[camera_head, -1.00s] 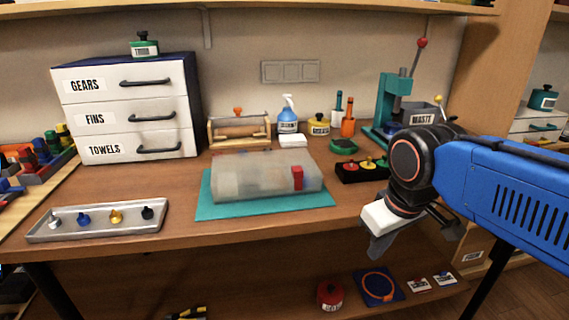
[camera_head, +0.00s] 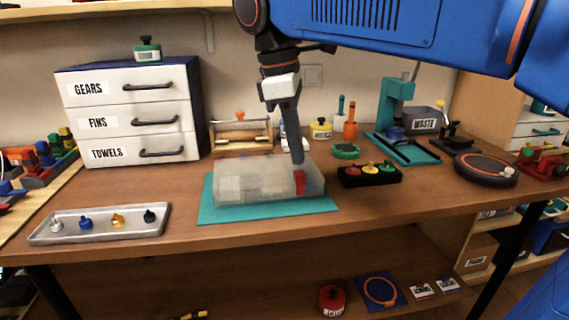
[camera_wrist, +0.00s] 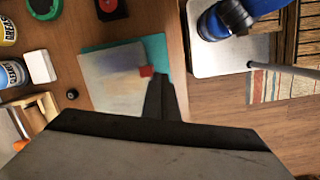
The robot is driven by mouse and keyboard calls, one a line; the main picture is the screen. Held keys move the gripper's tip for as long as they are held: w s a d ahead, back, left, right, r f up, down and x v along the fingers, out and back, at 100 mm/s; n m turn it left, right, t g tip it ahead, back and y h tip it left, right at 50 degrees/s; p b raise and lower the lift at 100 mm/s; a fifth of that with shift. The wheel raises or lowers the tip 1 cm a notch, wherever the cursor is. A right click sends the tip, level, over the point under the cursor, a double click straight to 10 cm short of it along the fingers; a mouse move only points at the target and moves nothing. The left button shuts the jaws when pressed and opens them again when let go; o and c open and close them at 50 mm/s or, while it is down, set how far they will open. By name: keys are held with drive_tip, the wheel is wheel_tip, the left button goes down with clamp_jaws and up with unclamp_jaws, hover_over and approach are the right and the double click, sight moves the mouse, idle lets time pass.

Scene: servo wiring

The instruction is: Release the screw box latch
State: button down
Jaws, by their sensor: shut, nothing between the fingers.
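The screw box (camera_head: 245,181) is a translucent grey box with a closed lid on a teal mat (camera_head: 215,214); it also shows in the wrist view (camera_wrist: 108,80). Its red latch (camera_head: 301,183) is at the right end of the front side, and shows in the wrist view (camera_wrist: 146,71) as a small red block. My gripper (camera_head: 297,158) points down, shut and empty, with its tips just above or at the latch. In the wrist view the fingertips (camera_wrist: 160,78) are beside the latch. I cannot tell whether they touch it.
A black block with coloured buttons (camera_head: 369,176) stands right of the mat. A metal tray (camera_head: 100,224) with several small parts lies at the front left. A white drawer unit (camera_head: 128,113) stands at the back left. Bare table lies between tray and mat.

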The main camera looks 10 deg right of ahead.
drive_tip(key=w+a+r+n, duration=0.3)
drive_tip(key=a+r+n, duration=0.1)
drive_tip(key=a, duration=0.4)
drive_tip(key=shift+r+h, duration=0.25)
drive_tip(key=shift+h, duration=0.05)
drive_tip(key=shift+f, duration=0.15)
approach(290, 182)
drive_tip(key=a+f, duration=0.2)
drive_tip(key=f, duration=0.1)
drive_tip(key=a+f, duration=0.1)
drive_tip(key=shift+s+f, duration=0.15)
drive_tip(key=shift+f, duration=0.15)
drive_tip(key=d, duration=0.3)
drive_tip(key=shift+f, duration=0.35)
drive_tip(key=shift+d, duration=0.6)
drive_tip(key=shift+d, duration=0.1)
